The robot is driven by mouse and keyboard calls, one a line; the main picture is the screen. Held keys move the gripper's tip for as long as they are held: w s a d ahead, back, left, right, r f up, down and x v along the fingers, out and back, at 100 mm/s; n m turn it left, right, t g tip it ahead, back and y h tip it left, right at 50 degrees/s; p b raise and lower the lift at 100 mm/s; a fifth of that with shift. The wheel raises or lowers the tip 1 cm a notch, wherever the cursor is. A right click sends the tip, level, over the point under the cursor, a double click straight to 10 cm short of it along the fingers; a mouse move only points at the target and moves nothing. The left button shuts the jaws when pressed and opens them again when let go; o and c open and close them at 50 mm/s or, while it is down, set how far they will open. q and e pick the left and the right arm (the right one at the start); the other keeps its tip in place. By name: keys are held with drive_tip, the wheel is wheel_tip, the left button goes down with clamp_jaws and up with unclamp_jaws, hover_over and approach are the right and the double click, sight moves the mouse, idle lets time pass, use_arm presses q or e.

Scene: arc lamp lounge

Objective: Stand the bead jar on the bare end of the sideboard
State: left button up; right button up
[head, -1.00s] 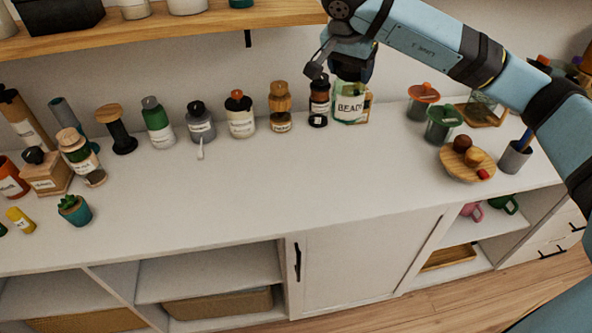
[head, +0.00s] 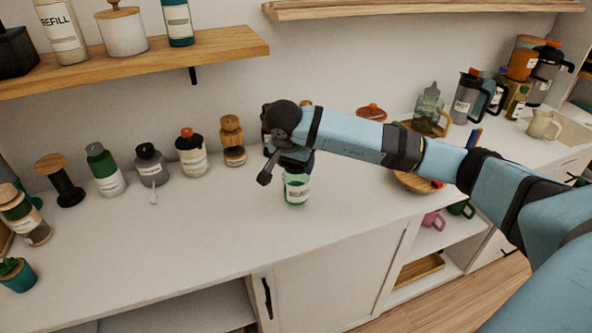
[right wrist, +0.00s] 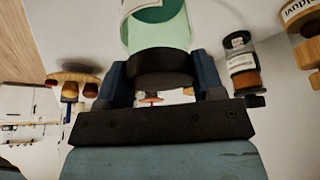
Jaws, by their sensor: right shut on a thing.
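The bead jar (head: 297,191) is pale green glass with a white label, in front of the row of jars on the white sideboard (head: 150,245) in the head view. My right gripper (head: 296,164) is above it, shut on its dark lid. In the right wrist view the lid (right wrist: 160,68) sits between my right gripper's two fingers (right wrist: 160,80), with the green jar body (right wrist: 158,32) beyond. I cannot tell whether the jar's base touches the top. My left gripper is not in view.
A row of jars and bottles, including an orange-topped jar (head: 191,153), stands along the back to the left. The front strip is clear. A wooden shelf (head: 215,46) overhangs the back.

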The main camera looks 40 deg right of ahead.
drive_tip(key=shift+f, duration=1.2)
drive_tip(key=shift+f, duration=0.2)
drive_tip(key=o, duration=1.4)
drive_tip(key=shift+r, duration=0.15)
